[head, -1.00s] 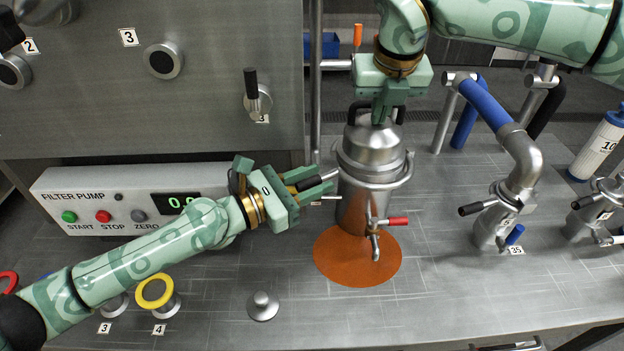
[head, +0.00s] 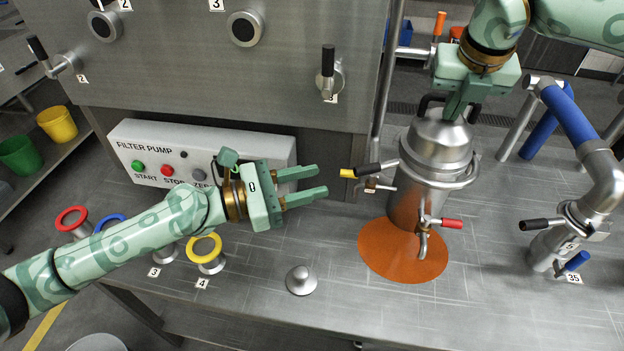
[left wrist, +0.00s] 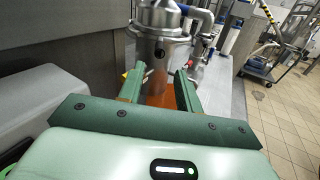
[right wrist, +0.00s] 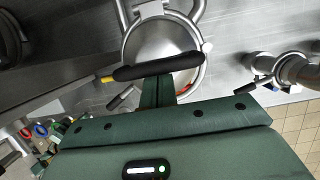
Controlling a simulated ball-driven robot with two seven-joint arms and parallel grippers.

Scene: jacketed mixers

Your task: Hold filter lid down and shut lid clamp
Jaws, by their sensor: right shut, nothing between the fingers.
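The steel filter housing (head: 404,203) stands upright on the bench with its domed lid (head: 440,133) on top. My right gripper (head: 456,113) is shut and empty, pointing down with its fingertips at the lid beside the black lid handle (right wrist: 160,67); exact contact is hard to tell.
The filter pump box (head: 150,140) stands behind my left arm. A small steel knob (head: 300,281) is on the bench in front. Pipes with a black-handled valve (head: 548,225) stand to the right.

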